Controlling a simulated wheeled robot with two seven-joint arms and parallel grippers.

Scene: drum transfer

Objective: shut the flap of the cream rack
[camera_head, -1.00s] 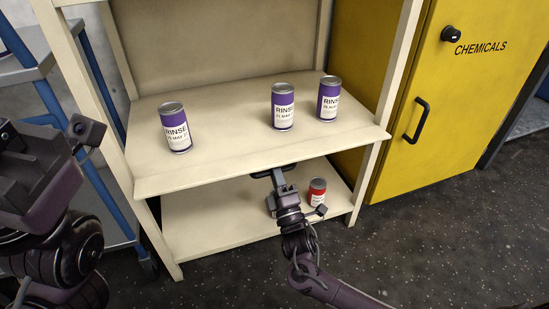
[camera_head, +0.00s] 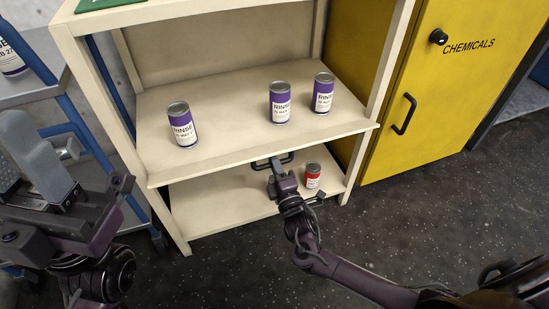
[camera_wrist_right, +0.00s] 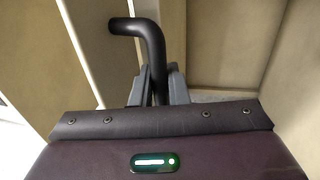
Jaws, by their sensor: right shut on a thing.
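The cream rack (camera_head: 163,214) stands ahead in the head view. Its flap (camera_head: 225,155) looks to be the board jutting out level at the front of the middle shelf; I cannot make out its hinge line. A black handle (camera_head: 287,159) sits at the flap's front edge. My right gripper (camera_head: 268,164) is shut on this handle. In the right wrist view the bent black handle (camera_wrist_right: 150,38) stands between my right fingertips (camera_wrist_right: 160,75). My left gripper (camera_head: 40,165) is at the left, apart from the rack; its jaw gap is unclear.
Three purple rinse cans (camera_head: 182,125) (camera_head: 279,103) (camera_head: 323,93) stand upright on the middle shelf. A red can (camera_head: 312,176) stands on the bottom shelf. A blue-framed cart (camera_head: 110,143) is at the left, a yellow chemicals cabinet (camera_head: 440,90) at the right. The floor in front is clear.

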